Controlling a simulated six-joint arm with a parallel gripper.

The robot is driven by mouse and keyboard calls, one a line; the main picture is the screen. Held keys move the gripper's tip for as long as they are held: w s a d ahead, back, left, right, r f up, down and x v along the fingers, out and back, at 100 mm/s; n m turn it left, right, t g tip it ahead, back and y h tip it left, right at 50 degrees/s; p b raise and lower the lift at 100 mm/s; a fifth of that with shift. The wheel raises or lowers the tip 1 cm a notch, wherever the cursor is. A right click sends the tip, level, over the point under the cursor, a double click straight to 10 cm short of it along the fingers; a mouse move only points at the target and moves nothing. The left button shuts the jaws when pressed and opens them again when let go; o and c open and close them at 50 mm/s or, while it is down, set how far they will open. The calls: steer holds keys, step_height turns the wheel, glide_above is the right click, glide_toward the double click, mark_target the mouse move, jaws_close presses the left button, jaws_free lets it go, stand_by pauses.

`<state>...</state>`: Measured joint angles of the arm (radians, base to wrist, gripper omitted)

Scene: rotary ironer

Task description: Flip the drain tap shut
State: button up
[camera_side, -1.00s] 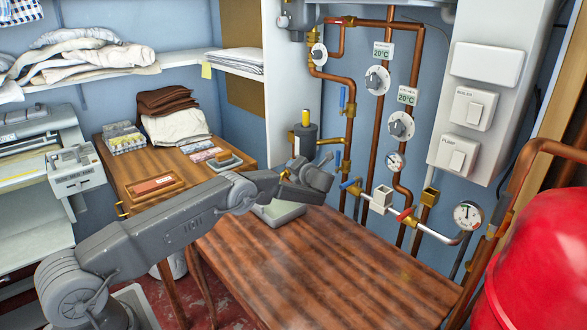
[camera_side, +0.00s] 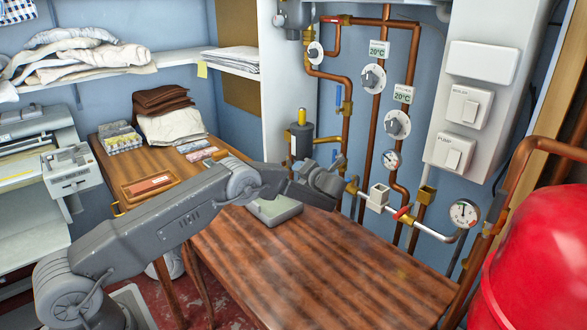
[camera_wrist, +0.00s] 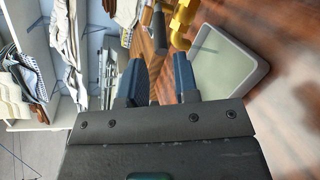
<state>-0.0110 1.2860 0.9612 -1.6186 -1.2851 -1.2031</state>
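Several small valves sit on the pipes at the back wall; no label marks which one is the drain tap. A red lever (camera_side: 403,212) is on the low pipe to the right. My gripper hides part of the lower pipework. In the wrist view my two fingers (camera_wrist: 158,82) are apart with nothing between the tips. A yellow brass pipe piece (camera_wrist: 182,25) and a dark cylinder (camera_wrist: 158,32) lie beyond the tips.
A grey-green tray (camera_side: 275,211) lies on the wooden table (camera_side: 330,270) below my gripper. A pressure gauge (camera_side: 464,213) and a red tank (camera_side: 545,250) are at right. A dark canister (camera_side: 301,141) with a yellow top stands behind my gripper. The table's front is clear.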

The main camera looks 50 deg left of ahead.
steer(key=v, duration=0.6)
steer(key=shift+d, duration=0.3)
steer(key=shift+r, duration=0.1)
steer(key=shift+c, duration=0.2)
